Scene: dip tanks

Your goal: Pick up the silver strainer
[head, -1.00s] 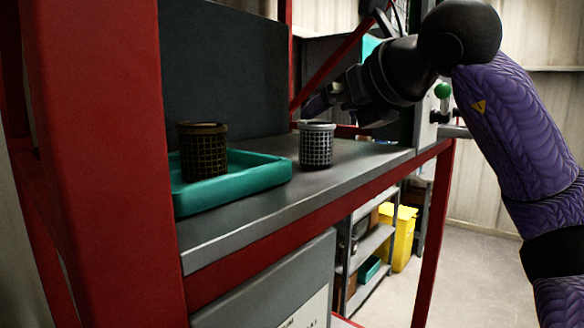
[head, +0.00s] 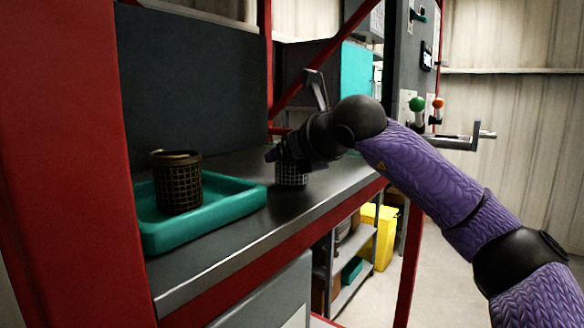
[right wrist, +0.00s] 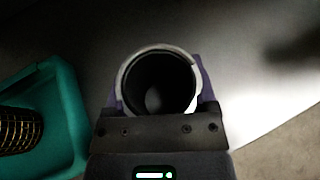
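The silver strainer (head: 291,177) is a mesh cup standing upright on the grey bench, its upper part hidden by my right gripper in the head view. In the right wrist view I look down into the round open mouth of the strainer (right wrist: 158,55). My right gripper (head: 284,158) is at the strainer, with a purple finger on each side of its rim. The fingers are very close to the rim, and I cannot tell whether they press on it. My left gripper is not in view.
A dark bronze strainer (head: 178,185) stands in a teal tray (head: 235,203) left of the silver one; the tray also shows in the right wrist view (right wrist: 68,105). A red post (head: 70,160) stands at the left. Green and orange knobs are on a panel at the right.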

